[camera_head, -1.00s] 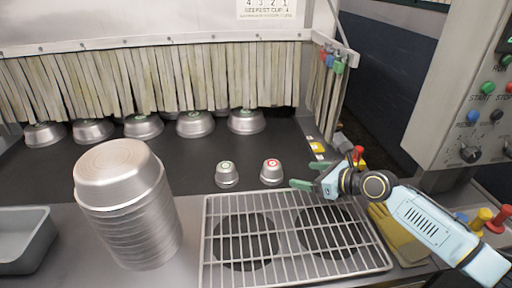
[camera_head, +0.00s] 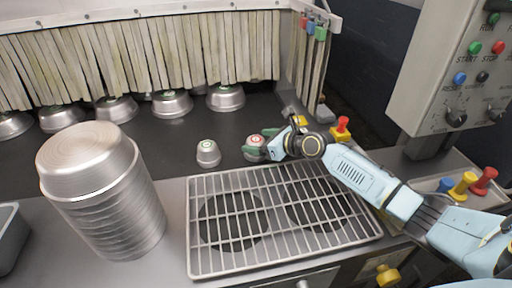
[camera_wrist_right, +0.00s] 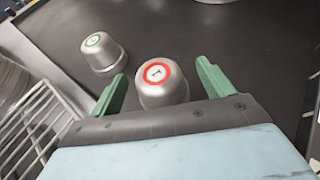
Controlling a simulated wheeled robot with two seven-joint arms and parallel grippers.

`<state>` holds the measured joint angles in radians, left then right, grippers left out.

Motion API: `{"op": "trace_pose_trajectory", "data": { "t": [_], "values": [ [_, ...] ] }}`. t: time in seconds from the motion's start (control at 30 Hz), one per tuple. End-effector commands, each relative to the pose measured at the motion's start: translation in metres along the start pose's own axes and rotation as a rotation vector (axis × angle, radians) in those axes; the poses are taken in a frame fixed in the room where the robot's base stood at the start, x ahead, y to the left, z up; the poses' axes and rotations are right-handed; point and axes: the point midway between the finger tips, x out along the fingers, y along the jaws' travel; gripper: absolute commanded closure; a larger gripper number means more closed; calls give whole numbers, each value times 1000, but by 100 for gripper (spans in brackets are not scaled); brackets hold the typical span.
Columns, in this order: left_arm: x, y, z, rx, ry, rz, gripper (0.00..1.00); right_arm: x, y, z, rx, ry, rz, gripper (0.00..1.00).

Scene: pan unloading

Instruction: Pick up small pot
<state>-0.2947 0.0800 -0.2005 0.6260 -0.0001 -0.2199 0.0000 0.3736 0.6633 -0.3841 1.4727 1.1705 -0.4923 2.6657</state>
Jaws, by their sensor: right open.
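A small upturned silver pot with a red ring label (camera_head: 255,147) stands on the dark belt behind the wire rack. A second small pot with a green ring label (camera_head: 208,153) stands to its left. My right gripper (camera_head: 259,146) is open, its green fingers at the red-ringed pot. In the right wrist view the red-ringed pot (camera_wrist_right: 161,84) sits between the open fingers (camera_wrist_right: 160,88), with gaps on both sides, and its lower near part is hidden by the gripper body. The green-ringed pot (camera_wrist_right: 103,54) is outside the left finger. My left gripper is not in view.
A wire rack (camera_head: 190,235) lies in front of the pots. A tall stack of large silver pans (camera_head: 105,195) stands at left. Several upturned pans (camera_head: 226,98) line the strip curtain (camera_head: 150,65). A control box (camera_head: 450,75) stands at right. The belt around the pots is clear.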

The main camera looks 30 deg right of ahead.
Motion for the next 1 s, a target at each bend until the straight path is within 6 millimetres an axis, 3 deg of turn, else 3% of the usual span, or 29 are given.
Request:
{"op": "trace_pose_trajectory", "data": {
  "t": [0.2, 0.5, 0.87, 1.0],
  "values": [
    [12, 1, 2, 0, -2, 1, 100, 30, 3, -2, 1, 0, 0, 20],
    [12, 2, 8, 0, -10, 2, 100, 34, 3, -1, 1, 0, 1, 20],
    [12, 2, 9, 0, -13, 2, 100, 34, 3, -1, 1, 0, 1, 65],
    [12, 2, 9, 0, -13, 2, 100, 34, 3, -1, 1, 0, 1, 67]
  ]
}}
